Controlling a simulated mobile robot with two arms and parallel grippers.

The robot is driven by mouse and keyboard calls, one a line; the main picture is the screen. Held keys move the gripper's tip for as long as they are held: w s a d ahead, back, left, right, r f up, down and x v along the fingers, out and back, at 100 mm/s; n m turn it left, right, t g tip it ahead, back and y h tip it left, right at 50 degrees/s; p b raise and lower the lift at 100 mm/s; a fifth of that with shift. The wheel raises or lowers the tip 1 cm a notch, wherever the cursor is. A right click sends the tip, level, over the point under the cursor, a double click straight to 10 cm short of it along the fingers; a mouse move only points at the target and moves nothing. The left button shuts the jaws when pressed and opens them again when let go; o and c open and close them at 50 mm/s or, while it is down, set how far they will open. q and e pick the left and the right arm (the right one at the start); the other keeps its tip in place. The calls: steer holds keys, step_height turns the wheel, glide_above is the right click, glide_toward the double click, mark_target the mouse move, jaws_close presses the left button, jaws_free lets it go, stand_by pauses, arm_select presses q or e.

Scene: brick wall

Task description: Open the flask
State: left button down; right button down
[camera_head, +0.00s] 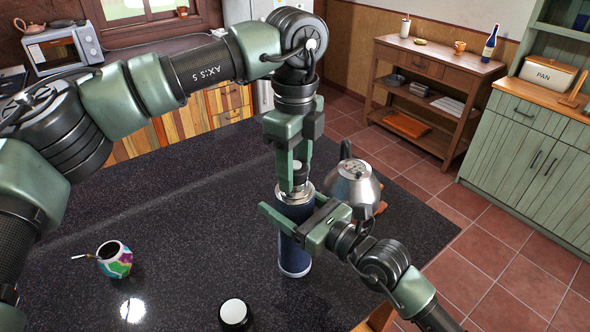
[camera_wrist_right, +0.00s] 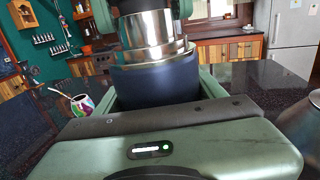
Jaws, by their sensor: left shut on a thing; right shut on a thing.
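The flask stands upright on the dark speckled counter, with a dark blue body (camera_head: 295,252) and a silver top (camera_head: 295,194). My left gripper (camera_head: 293,187) points straight down over it, shut on the silver lid, which its fingers partly cover. In the right wrist view the lid (camera_wrist_right: 147,28) sits in line above a wider silver collar (camera_wrist_right: 150,54), with no clear gap. My right gripper (camera_head: 298,216) comes in from the lower right and is shut around the upper blue body, which also shows in the right wrist view (camera_wrist_right: 155,82).
A metal kettle (camera_head: 354,186) stands close behind and right of the flask. A colourful mate cup with a straw (camera_head: 115,262) stands at left. A dark jar with a white top (camera_head: 235,312) is at the front. The counter (camera_head: 190,215) between is clear.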

mark_target(295, 164)
arm_select(q)
steer(key=shift+r, duration=0.85)
steer(key=shift+r, duration=0.1)
steer(key=shift+r, duration=1.9)
arm_select(e)
steer(key=shift+c, duration=0.6)
jaws_free()
arm_select(q)
step_height(295, 164, down, 4)
steer(key=b, duration=0.3)
steer(key=shift+r+b, duration=0.15)
steer(key=shift+b, duration=0.2)
arm_select(e)
steer(key=v, duration=1.2)
